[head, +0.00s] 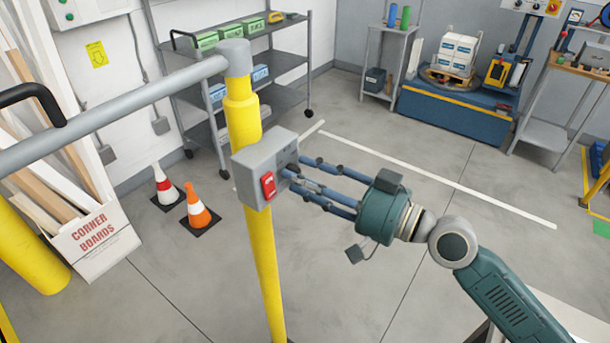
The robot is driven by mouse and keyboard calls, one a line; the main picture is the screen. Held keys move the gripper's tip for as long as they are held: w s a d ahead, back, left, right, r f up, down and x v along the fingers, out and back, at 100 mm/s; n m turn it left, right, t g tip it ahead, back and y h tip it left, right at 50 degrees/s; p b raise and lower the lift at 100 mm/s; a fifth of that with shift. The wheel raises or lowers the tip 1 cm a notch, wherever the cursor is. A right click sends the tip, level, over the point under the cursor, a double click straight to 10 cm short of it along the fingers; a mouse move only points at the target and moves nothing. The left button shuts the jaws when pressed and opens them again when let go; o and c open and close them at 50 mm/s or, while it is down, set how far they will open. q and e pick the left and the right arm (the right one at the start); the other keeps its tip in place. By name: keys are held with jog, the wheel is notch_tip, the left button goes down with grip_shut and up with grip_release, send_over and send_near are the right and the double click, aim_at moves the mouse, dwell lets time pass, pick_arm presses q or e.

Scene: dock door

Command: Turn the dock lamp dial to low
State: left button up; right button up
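A grey control box (262,160) is mounted on a yellow post (264,270). A red switch (268,185) is on its front face. My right gripper (294,168) reaches in from the right, with its blue fingertips at the box's right face. Something dark shows on that face by the fingertips, probably the dial, but the fingers hide most of it. I cannot read its setting or a low mark. The fingers look spaced apart along their length, but whether the tips close on the dial is too small to tell. My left gripper is not in view.
A grey rail (120,110) runs from the post to the left edge. Two cones (198,208) and a box of corner boards (95,240) stand at left. A grey shelf (285,60) and a blue machine (455,105) are behind. Floor right of the post is largely clear.

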grip_shut()
jog(key=n+b, duration=0.2)
jog(key=b, duration=0.1)
jog(key=shift+f+n, duration=0.1)
jog(key=shift+n, duration=0.3)
jog(key=shift+o, duration=1.2)
grip_release()
jog(key=v, duration=1.2)
